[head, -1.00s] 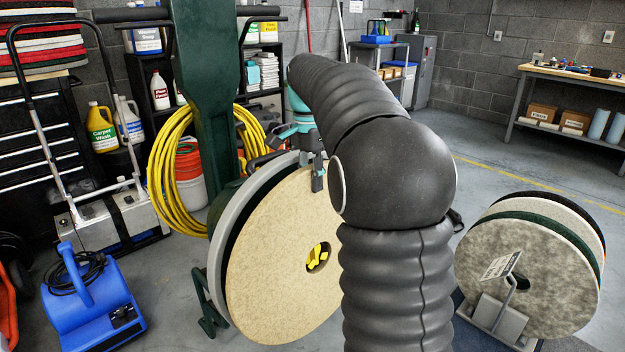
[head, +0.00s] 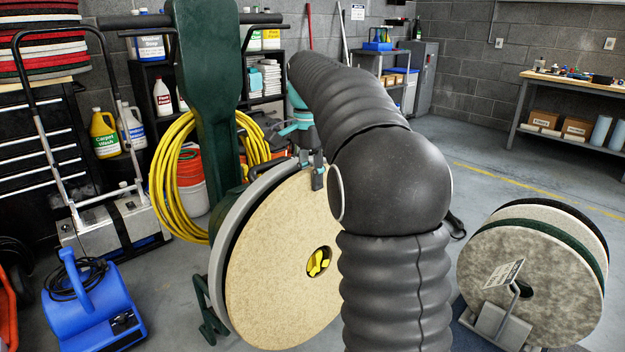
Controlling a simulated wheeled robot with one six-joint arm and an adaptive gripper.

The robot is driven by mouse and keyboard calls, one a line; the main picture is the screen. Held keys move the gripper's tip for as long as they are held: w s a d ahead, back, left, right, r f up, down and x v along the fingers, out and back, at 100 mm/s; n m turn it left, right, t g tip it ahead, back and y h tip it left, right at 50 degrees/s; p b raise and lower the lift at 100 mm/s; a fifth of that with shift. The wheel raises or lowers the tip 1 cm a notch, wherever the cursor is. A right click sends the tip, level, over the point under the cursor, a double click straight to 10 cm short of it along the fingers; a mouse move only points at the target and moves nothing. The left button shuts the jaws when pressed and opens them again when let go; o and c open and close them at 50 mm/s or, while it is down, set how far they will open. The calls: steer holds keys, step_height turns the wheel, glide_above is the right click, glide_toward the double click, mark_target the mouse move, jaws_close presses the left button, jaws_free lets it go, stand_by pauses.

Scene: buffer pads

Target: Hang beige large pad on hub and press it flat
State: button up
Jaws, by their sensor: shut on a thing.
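The large beige pad (head: 265,265) stands upright in front of the round grey-rimmed plate (head: 221,250) of the green floor machine (head: 205,110). A dark band shows between pad and plate along the left side. The yellow hub (head: 319,261) shows inside the pad's centre hole. My gripper (head: 317,172) is shut on the pad's upper edge, above the hole. My dark arm hides the pad's right edge and part of the gripper. I cannot tell whether the pad touches the plate behind.
A stand with several upright pads (head: 530,285) is at the right. A blue blower (head: 95,305) sits on the floor at the lower left. Open floor lies between the pad stand and the back bench (head: 570,85).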

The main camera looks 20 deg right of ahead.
mark_target(309, 168)
steer(key=shift+w+a+r, duration=0.1)
steer(key=shift+w+r, duration=0.1)
steer(key=shift+r, duration=0.65)
steer(key=shift+w+a+r, duration=0.1)
steer(key=shift+w+r, duration=0.05)
steer(key=shift+r, duration=0.7)
steer(key=o, duration=0.9)
steer(key=shift+o, duration=0.2)
steer(key=shift+f, duration=0.1)
steer(key=r, duration=0.6)
steer(key=shift+w+r, duration=0.2)
steer(key=shift+r, duration=0.55)
steer(key=shift+s+a, duration=0.1)
